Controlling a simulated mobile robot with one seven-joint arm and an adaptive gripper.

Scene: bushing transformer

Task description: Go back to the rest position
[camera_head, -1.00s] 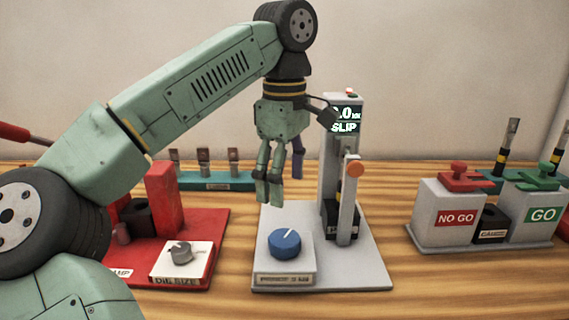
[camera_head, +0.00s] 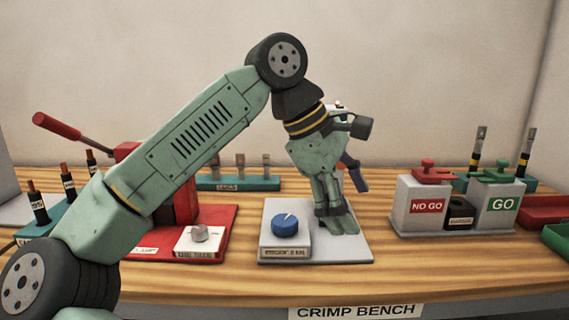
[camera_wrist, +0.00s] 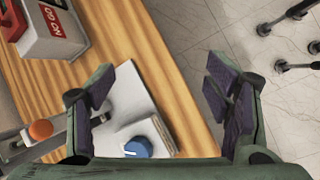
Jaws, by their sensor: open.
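My gripper (camera_head: 338,226) hangs in front of the grey pull-test stand (camera_head: 352,254) in the head view and hides most of its column and display. In the wrist view my gripper (camera_wrist: 165,95) has its fingers spread wide with nothing between them. The stand's blue knob (camera_head: 284,225) sits on a white block at the stand's left front. The wrist view shows the blue knob (camera_wrist: 138,148) and an orange-tipped lever (camera_wrist: 41,130) at lower left.
A red crimp base (camera_head: 215,222) with a raised red handle (camera_head: 58,126) is on the left. The NO GO box (camera_head: 424,207) and GO box (camera_head: 499,206) stand right. Red and green trays (camera_head: 545,209) sit at the far right. The bench front edge is nearby.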

